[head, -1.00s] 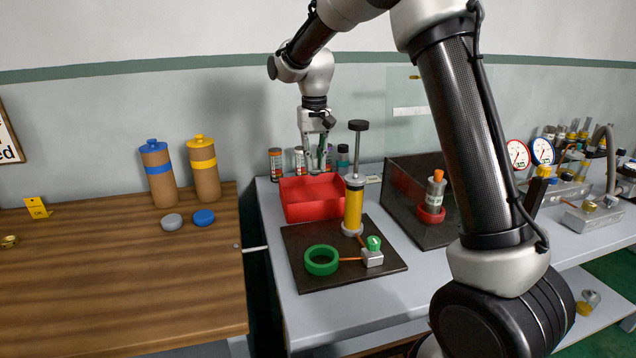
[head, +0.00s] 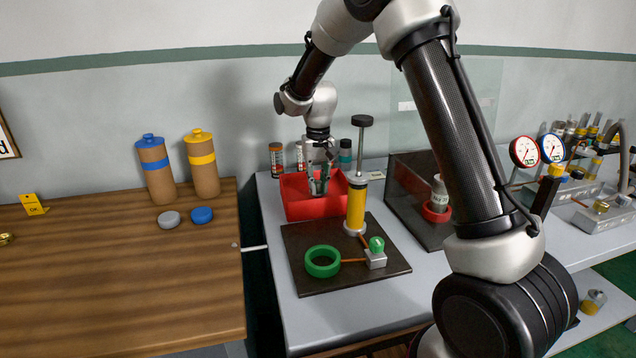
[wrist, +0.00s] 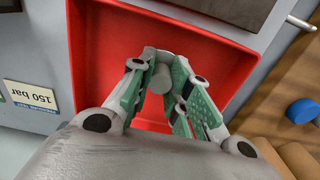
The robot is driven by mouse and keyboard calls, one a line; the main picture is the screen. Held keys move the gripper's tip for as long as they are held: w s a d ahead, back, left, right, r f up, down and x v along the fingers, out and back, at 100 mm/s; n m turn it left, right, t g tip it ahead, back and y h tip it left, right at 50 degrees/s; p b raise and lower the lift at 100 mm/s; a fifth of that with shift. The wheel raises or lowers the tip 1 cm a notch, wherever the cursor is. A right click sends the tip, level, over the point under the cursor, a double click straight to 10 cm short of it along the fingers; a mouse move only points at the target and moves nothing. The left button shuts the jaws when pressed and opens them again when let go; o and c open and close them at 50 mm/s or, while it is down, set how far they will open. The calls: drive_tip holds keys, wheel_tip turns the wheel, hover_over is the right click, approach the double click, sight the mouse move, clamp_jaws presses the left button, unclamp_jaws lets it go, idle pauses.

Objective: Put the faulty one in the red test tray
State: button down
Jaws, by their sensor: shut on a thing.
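The red test tray (head: 300,208) stands at the back left of the grey bench. It also fills much of the wrist view (wrist: 95,60). My gripper (head: 319,190) points down inside the tray's outline. In the wrist view my gripper (wrist: 160,85) is shut on a small grey cylindrical piece (wrist: 162,57), with the red tray behind it. Most of the piece is hidden by the fingers. I cannot tell whether it touches the tray floor. No fault mark shows on it.
A yellow pump (head: 356,208) with a black handle stands close to the tray's right, on a dark mat (head: 330,284) with a green ring (head: 322,261). Several small bottles (head: 277,158) stand behind the tray. A dark open box (head: 410,215) holds a cylinder in a red ring (head: 436,214).

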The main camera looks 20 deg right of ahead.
sight(318, 182)
drive_tip(key=shift+f, duration=0.1)
drive_tip(key=c, duration=1.3)
unclamp_jaws()
drive_tip(key=shift+c, duration=0.2)
wheel_tip(318, 182, up, 12)
